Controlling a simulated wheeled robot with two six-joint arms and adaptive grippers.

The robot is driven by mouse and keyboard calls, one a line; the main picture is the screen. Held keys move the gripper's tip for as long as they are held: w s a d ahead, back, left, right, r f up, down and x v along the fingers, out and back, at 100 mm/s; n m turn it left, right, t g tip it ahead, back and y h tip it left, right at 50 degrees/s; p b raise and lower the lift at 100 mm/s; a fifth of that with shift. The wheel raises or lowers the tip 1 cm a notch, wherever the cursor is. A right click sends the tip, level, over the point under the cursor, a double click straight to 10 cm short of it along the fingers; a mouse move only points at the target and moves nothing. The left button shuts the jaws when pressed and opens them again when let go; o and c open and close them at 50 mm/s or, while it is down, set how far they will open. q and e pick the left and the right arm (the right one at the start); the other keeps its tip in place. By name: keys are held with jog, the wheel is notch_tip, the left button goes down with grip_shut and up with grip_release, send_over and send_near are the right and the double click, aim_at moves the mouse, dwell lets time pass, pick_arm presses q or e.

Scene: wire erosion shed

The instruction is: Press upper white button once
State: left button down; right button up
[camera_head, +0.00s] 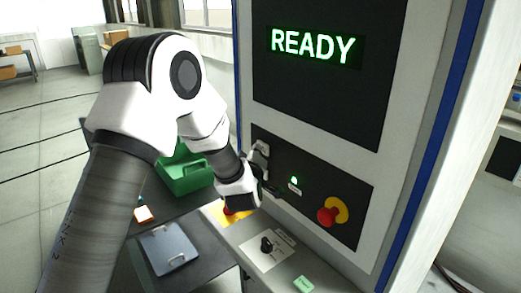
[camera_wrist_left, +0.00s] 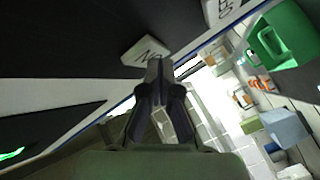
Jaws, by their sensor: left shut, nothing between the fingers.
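The upper white button (camera_head: 261,149) sits on the black lower panel of the machine, at the panel's left edge. In the left wrist view a white block lettered "ON" (camera_wrist_left: 143,49) stands just beyond the fingertips. A second white block lettered "OFF" (camera_wrist_left: 221,11) is farther right there. My left gripper (camera_wrist_left: 155,66) is shut and empty, its tips overlapping the edge of the "ON" block; I cannot tell whether they touch it. In the head view the gripper (camera_head: 263,174) is small and dark, just below the upper button. My right gripper is not in view.
A display (camera_head: 313,46) reads "READY" in green. A green lamp (camera_head: 294,181) is lit, left of a red mushroom knob (camera_head: 327,216) on yellow. A green bin (camera_head: 184,179) and a grey tray (camera_head: 168,247) stand left.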

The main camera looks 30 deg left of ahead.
pick_arm(q)
jog(key=shift+s+a, duration=0.3)
jog(key=shift+s, duration=0.5)
jog(key=shift+b, duration=0.3)
jog(key=s, duration=0.1)
jog(key=s+a, duration=0.1)
jog(key=s, duration=0.1)
jog(key=s+a+b, duration=0.1)
jog(key=shift+s, duration=0.3)
jog(key=shift+f, duration=0.1)
dwell(0.3)
